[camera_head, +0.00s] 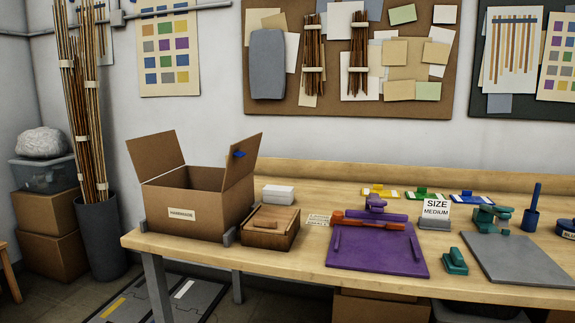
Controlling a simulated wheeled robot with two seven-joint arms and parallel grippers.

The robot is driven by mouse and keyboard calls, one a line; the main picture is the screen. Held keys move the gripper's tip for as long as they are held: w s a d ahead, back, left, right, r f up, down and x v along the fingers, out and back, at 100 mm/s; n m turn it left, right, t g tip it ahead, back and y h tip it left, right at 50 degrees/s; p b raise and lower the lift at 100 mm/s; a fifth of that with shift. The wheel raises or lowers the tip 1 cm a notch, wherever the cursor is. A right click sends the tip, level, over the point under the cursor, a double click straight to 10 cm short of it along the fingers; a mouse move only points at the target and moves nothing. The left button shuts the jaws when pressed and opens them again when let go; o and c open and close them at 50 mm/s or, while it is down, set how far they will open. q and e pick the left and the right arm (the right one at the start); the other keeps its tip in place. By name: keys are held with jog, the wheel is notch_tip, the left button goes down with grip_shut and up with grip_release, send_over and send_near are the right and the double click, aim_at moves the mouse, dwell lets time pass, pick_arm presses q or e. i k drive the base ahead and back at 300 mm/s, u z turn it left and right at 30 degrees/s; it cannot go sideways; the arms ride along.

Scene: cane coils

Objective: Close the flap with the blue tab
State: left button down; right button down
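An open cardboard box (192,213) with a "HANDMADE" label stands on the left end of the wooden workbench. Its right flap (244,158) stands up, tilted outward to the right. A small blue tab (239,154) is on the inner face of that flap. Its back-left flap (155,159) also stands up and bears no tab that I can see. The inside floor of the box is hidden by its front wall. Neither of my grippers is in view.
A wooden box (270,228) stands close to the cardboard box's right side, with a white block (279,194) behind it. A purple board (375,250) with an orange tool, a green stapler-like tool (455,261) and a size sign (436,212) stand farther right. Space above the box is clear.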

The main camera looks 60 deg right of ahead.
aim_at(248, 160)
jog(key=u, duration=0.15)
jog(key=k, duration=0.1)
jog(key=z, duration=1.4)
